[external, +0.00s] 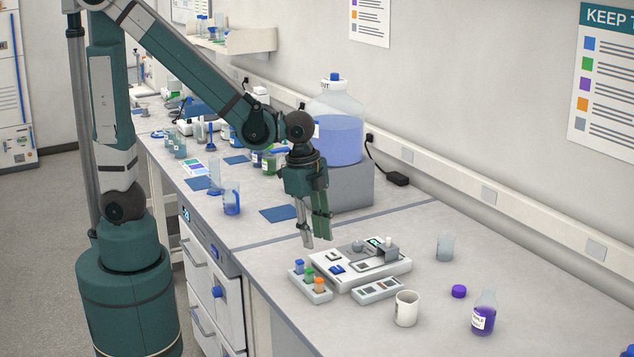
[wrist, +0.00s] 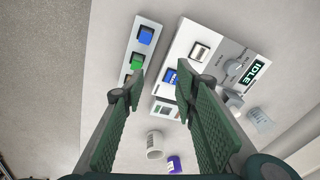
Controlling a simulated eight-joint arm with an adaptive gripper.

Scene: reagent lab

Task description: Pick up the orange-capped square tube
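The orange-capped square tube (external: 319,284) stands upright at the near end of a small white rack (external: 299,288). Green-capped (external: 309,274) and blue-capped (external: 300,266) tubes stand behind it in the same rack. In the wrist view the blue cap (wrist: 145,35) and green cap (wrist: 137,62) show on the rack (wrist: 149,22); the orange cap is mostly or wholly hidden by the left finger. My gripper (external: 316,241) is open and empty, pointing down above the rack and instrument area, apart from the tubes. Its spread fingers also show in the wrist view (wrist: 156,90).
A white instrument (external: 345,272) with an IDLE display (wrist: 257,73) stands beside the rack. A small slotted tray (external: 377,291) lies in front of it. A white mug (external: 406,309), purple bottle (external: 484,314), purple cap (external: 459,291) and clear beaker (external: 445,246) stand to the right.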

